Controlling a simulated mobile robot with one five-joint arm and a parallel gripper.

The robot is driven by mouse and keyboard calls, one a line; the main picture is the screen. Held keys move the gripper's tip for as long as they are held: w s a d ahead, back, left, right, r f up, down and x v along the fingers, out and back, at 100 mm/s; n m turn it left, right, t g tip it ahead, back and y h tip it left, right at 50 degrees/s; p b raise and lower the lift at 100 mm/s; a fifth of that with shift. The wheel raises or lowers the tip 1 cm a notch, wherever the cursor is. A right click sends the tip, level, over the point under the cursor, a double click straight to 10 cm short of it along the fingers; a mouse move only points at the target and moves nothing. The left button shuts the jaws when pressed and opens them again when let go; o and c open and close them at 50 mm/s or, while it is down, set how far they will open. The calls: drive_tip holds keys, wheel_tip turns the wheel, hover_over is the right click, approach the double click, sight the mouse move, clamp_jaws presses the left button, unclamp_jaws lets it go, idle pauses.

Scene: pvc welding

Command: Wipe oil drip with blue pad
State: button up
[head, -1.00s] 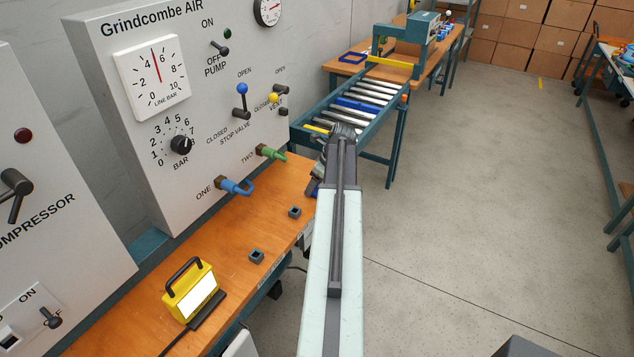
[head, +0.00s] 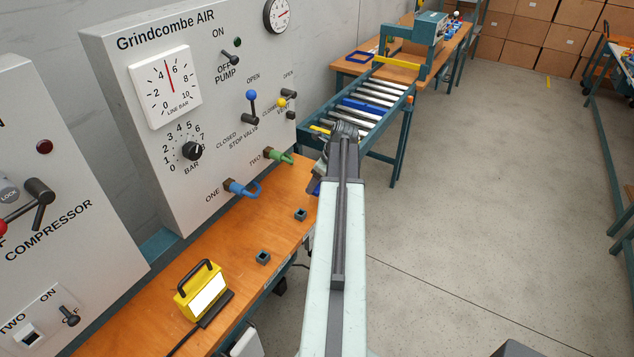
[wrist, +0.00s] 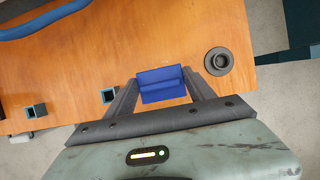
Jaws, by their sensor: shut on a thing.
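The blue pad (wrist: 162,85) is between the two fingers of my gripper (wrist: 160,82) in the wrist view. The fingers are shut on it, and the pad is over the orange-brown bench top (wrist: 130,55). I cannot tell whether the pad touches the bench. In the head view my arm hides most of the gripper, and only a small blue bit (head: 316,188) shows beside it. I make out no oil drip in either view; the pad or gripper may cover it.
A round dark grey piece (wrist: 218,61) lies right of the pad. Two square sockets (head: 300,215) (head: 263,257) and a yellow lamp (head: 202,290) stand on the bench. The air panel (head: 215,160) with blue and green hose fittings rises behind. Floor at right is clear.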

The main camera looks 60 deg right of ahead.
drive_tip(key=shift+r+p, duration=0.4)
drive_tip(key=shift+r, duration=0.5)
wheel_tip(320, 180, up, 3)
drive_tip(key=p, duration=0.3)
drive_tip(key=shift+r, duration=0.1)
drive_tip(key=shift+s, duration=0.15)
